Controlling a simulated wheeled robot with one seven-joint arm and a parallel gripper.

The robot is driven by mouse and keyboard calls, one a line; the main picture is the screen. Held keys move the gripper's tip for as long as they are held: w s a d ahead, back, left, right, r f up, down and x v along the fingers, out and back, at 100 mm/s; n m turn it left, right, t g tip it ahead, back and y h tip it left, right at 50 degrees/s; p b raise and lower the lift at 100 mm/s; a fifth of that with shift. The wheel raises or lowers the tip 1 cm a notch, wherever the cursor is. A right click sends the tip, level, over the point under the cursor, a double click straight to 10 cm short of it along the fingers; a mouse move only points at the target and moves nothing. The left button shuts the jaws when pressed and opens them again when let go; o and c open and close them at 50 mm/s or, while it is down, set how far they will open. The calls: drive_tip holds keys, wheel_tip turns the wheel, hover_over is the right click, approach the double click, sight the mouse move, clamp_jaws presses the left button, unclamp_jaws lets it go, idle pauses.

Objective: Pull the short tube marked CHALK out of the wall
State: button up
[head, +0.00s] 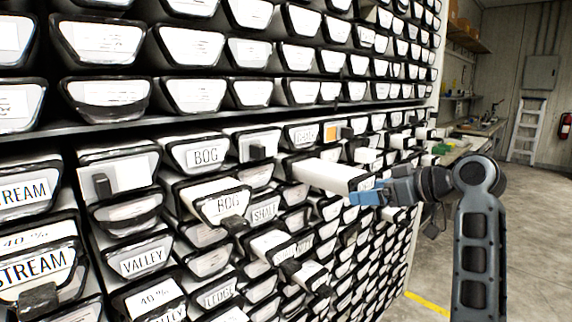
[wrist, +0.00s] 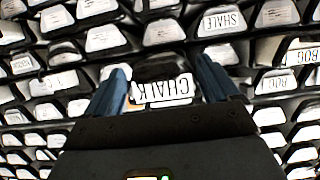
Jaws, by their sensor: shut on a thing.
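The tube marked CHALK (wrist: 163,92) shows its label upside down in the wrist view, between my two blue fingers. In the head view a white tube (head: 328,174) sticks out of the wall, its outer end at my gripper (head: 368,194). My gripper, also in the wrist view (wrist: 163,86), is shut on the CHALK tube. The tube's label is not readable in the head view, and its inner end is hidden in the wall.
The wall (head: 230,123) is packed with labelled tubes, including BOG (head: 207,155), SHALE (head: 264,212) and VALLEY (head: 144,262). Several tubes below and left of my gripper stick out. Open floor (head: 535,225) lies to the right, with a ladder (head: 527,130) farther back.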

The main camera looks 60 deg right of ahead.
drive_tip(key=shift+s+a+p, duration=0.15)
drive_tip(key=shift+s+a, duration=0.1)
drive_tip(key=shift+s, duration=0.8)
drive_tip(key=shift+s+a+p, duration=0.15)
drive_tip(key=shift+s+a, duration=0.1)
drive_tip(key=shift+s, duration=0.75)
